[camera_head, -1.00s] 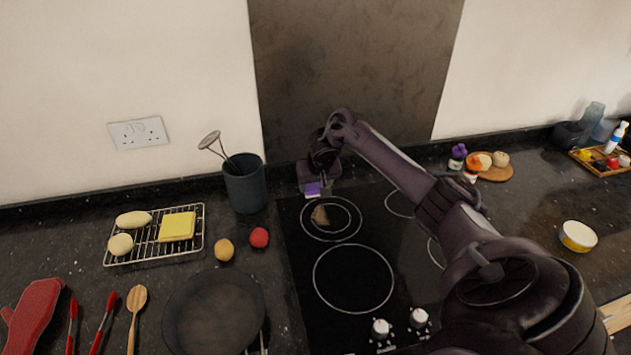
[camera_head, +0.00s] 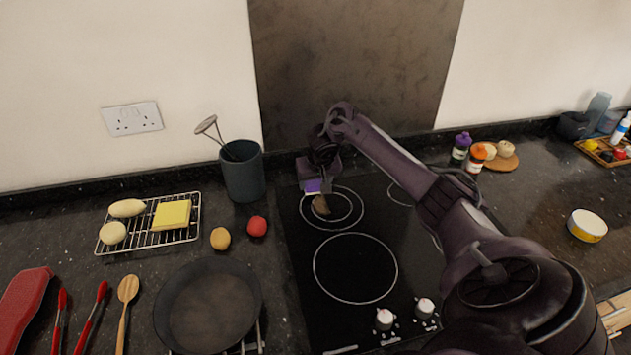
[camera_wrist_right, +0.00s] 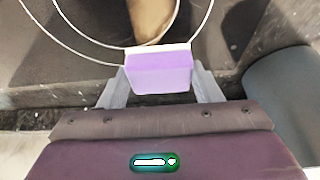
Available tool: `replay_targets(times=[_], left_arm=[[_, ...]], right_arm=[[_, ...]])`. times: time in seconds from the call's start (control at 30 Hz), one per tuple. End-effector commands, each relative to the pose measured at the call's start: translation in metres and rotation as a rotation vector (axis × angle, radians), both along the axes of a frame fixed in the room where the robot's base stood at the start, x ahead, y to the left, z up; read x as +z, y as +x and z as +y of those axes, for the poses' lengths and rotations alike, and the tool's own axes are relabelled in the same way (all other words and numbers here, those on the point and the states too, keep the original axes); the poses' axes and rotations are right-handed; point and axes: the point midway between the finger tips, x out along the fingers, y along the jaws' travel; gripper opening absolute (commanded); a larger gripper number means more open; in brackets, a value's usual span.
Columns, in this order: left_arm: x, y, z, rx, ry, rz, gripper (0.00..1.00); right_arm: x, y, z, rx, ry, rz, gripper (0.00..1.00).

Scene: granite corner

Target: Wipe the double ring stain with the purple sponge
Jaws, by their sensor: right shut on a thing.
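The brown stain (camera_head: 321,204) lies inside the double ring (camera_head: 332,188) at the back left of the black cooktop. It also shows at the top of the right wrist view (camera_wrist_right: 152,18), partly hidden behind the sponge. My right gripper (camera_head: 314,181) is shut on the purple sponge (camera_head: 313,187), at the back edge of the double ring. In the right wrist view the sponge (camera_wrist_right: 158,75) sits between the two fingers, its pale edge facing the stain. I cannot tell whether it touches the glass. My left gripper is not in view.
A dark utensil pot (camera_head: 243,175) stands just left of the cooktop, near the right gripper. A red fruit (camera_head: 257,227), a yellow fruit (camera_head: 220,238) and a frying pan (camera_head: 208,306) are left of the cooktop. Spice jars (camera_head: 460,150) stand at the back right.

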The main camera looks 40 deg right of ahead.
Motion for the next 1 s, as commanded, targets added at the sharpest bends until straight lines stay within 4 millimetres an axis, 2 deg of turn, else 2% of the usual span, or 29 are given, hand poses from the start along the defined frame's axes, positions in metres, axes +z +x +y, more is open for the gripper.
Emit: replay_targets(times=[1.0], left_arm=[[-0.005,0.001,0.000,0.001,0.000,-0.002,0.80]], right_arm=[[-0.018,0.000,0.000,-0.001,0.000,0.000,0.40]])
